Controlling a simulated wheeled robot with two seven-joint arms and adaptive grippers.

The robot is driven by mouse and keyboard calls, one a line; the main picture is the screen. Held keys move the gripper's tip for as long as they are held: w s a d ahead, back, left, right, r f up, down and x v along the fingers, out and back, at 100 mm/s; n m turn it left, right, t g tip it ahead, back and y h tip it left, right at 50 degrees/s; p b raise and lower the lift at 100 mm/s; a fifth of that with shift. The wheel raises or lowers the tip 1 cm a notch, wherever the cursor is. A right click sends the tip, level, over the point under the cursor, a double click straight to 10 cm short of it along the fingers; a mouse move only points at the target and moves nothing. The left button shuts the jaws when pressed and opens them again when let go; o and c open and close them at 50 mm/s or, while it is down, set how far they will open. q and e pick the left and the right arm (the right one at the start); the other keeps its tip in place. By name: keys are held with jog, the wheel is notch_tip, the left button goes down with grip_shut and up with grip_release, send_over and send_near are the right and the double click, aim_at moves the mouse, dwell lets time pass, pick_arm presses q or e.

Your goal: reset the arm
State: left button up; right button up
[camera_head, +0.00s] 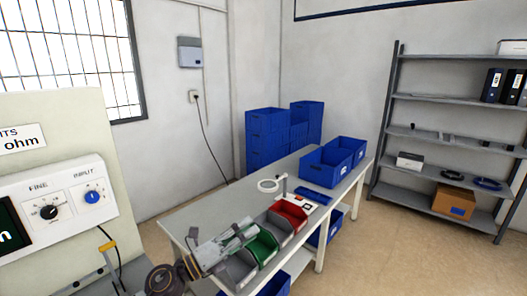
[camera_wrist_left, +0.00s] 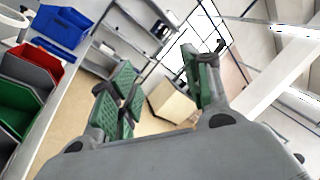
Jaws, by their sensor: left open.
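My left gripper (camera_head: 240,236) is in the head view, above the front part of the grey table (camera_head: 190,215), over the row of small bins. In the left wrist view its two green-padded fingers (camera_wrist_left: 160,84) stand wide apart with nothing between them. The gripper is open and empty. My left arm comes in from the lower left, and its lower links are partly cut off by the picture edge. My right gripper is in neither view.
Red (camera_head: 291,211) and green (camera_head: 262,247) bins stand among grey bins close to the gripper. Blue crates (camera_head: 322,172) stand at the table's far end. A large meter panel (camera_head: 65,195) is at left, a shelf rack (camera_head: 440,103) at right. The right-hand floor is clear.

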pick_arm(q)
jog(key=w+a+f+n+t+y, duration=0.15)
jog(key=a+n+t+y, duration=0.25)
jog(key=a+n+y, duration=0.5)
jog(key=w+a+f+n+t+y, duration=0.15)
jog(key=a+n+t+y, duration=0.35)
jog(key=n, duration=0.7)
jog(key=s+a+f+n+g+y, duration=0.2)
jog(key=s+a+f+n+g, duration=0.15)
jog(key=f, duration=0.25)
jog(key=s+a+f+n+g+y, duration=0.2)
jog(key=s+f+n+g+y, duration=0.15)
jog(key=f, duration=0.25)
jog(key=s+d+f+n+g+h, duration=0.1)
jog(key=s+f+n+g, duration=0.2)
jog(key=s+f+g, duration=0.5)
jog(key=s+d+f+n+g+h, duration=0.15)
jog(key=s+f, duration=0.35)
jog(key=s, duration=0.6)
notch_tip(320, 180, down, 32)
jog(key=s+a+g, duration=0.1)
jog(key=s+g, duration=0.1)
jog(key=s+a+f, duration=0.3)
jog(key=s+f, duration=0.7)
jog(key=s, duration=0.1)
jog(key=s+a+f+g, duration=0.1)
jog(key=s+a+f, duration=0.2)
jog(key=s+f, duration=0.7)
jog(key=shift+s+f, duration=0.2)
jog(key=shift+s, duration=0.45)
